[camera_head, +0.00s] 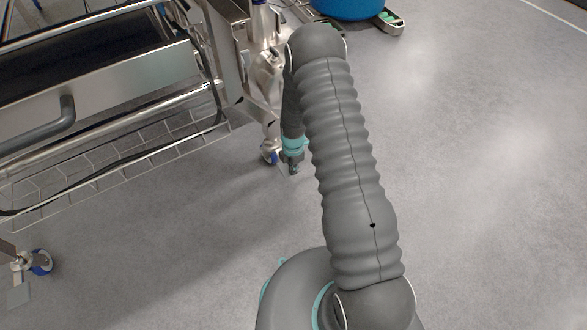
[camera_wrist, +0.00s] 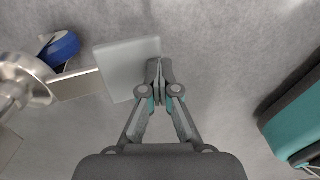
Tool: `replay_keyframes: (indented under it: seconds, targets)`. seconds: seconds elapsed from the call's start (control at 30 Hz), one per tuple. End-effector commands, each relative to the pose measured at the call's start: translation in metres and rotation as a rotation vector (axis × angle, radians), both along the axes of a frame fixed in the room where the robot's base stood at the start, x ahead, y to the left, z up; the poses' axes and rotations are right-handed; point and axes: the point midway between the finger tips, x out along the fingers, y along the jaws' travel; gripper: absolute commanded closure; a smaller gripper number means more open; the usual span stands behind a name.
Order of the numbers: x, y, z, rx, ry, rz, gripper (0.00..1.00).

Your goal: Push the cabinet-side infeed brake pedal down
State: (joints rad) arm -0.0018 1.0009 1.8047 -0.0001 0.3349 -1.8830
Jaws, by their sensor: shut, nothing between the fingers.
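A flat, pale grey brake pedal plate (camera_wrist: 125,68) sits on a metal bar out from a caster with a blue wheel (camera_wrist: 62,48). The same blue wheel (camera_head: 268,156) shows low at the frame's near right leg in the head view, where the pedal is hidden or too small to tell. My gripper (camera_wrist: 160,70) is shut and empty. Its fingertips overlap the plate's right edge in the wrist view; I cannot tell whether they touch it. In the head view my gripper (camera_head: 293,168) points down near the floor, just right of that wheel.
A steel conveyor frame (camera_head: 120,85) with a wire basket (camera_head: 110,160) fills the left. Another blue caster (camera_head: 41,262) with a grey pedal plate (camera_head: 18,295) stands at lower left. A blue round container (camera_head: 347,8) stands at the back. The floor to the right is clear.

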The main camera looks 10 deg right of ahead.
Motion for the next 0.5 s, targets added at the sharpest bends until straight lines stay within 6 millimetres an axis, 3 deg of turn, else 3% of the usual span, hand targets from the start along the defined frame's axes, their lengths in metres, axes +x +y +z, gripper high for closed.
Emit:
replay_keyframes:
  seconds: [0.27, 0.5]
  targets:
    - [-0.002, -0.001, 0.004, 0.000, 0.002, 0.000, 1.00]
    - [-0.010, -0.002, 0.044, -0.001, -0.001, 0.005, 1.00]
